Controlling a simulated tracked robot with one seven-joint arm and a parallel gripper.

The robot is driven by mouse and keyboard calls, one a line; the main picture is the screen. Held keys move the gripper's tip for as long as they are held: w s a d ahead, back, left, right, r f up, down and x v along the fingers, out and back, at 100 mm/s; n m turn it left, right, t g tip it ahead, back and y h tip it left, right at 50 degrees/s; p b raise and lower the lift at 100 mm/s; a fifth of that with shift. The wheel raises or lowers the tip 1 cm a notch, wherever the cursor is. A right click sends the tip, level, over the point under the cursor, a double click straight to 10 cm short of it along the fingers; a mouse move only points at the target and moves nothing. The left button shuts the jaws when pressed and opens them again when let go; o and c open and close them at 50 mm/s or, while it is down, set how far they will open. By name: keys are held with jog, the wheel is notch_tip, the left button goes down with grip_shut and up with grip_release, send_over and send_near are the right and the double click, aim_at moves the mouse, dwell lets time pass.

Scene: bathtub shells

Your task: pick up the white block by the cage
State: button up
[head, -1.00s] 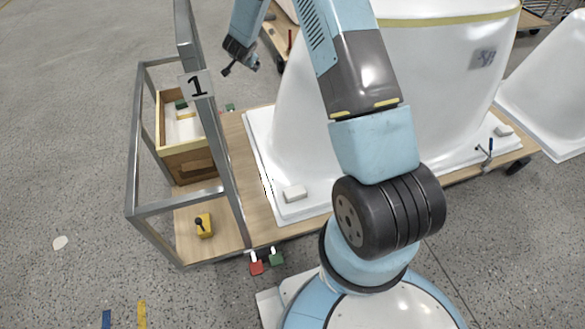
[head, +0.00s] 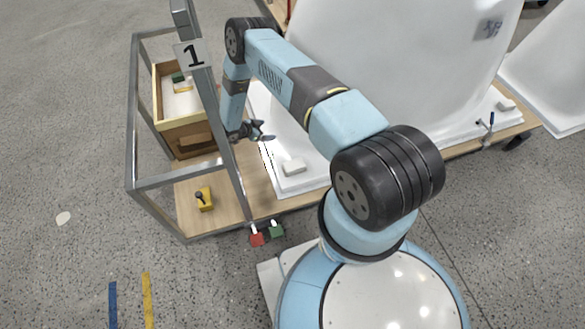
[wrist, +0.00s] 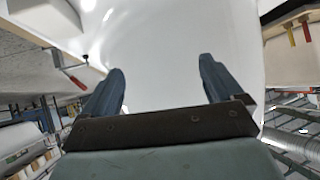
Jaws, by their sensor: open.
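The white block (head: 293,166) near the cage (head: 133,100) lies on the white flange (head: 300,184) of the large tub shell, at its front left corner. My gripper (head: 268,132) is above and a little left of the block, farther back, beside the cage's upright post. In the wrist view my gripper (wrist: 160,78) is open and empty, its two dark fingers apart in front of a smooth white surface. I cannot make out the block in the wrist view.
The cage stands left of my gripper, with a wooden box (head: 185,138) and a yellow block with a black knob (head: 205,200) inside. Red (head: 257,238) and green (head: 277,231) padlocks hang at the board's front edge. Another white block (head: 506,105) lies far right.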

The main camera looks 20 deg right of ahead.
aim_at(293, 165)
jog(key=s+a+f+m+g+h, duration=0.1)
jog(key=s+f+h, duration=0.1)
jog(key=s+f, duration=0.4)
jog(key=s+a+f+m+g+h, duration=0.15)
jog(key=s+f, duration=0.25)
jog(key=s, duration=0.4)
jog(key=shift+n, duration=0.35)
jog(key=x, duration=1.3)
jog(key=shift+s+d+r, duration=0.1)
jog(key=shift+s+d, duration=0.05)
jog(key=shift+d, duration=0.2)
jog(key=shift+c, duration=0.2)
jog(key=c, duration=1)
jog(key=shift+r, duration=0.1)
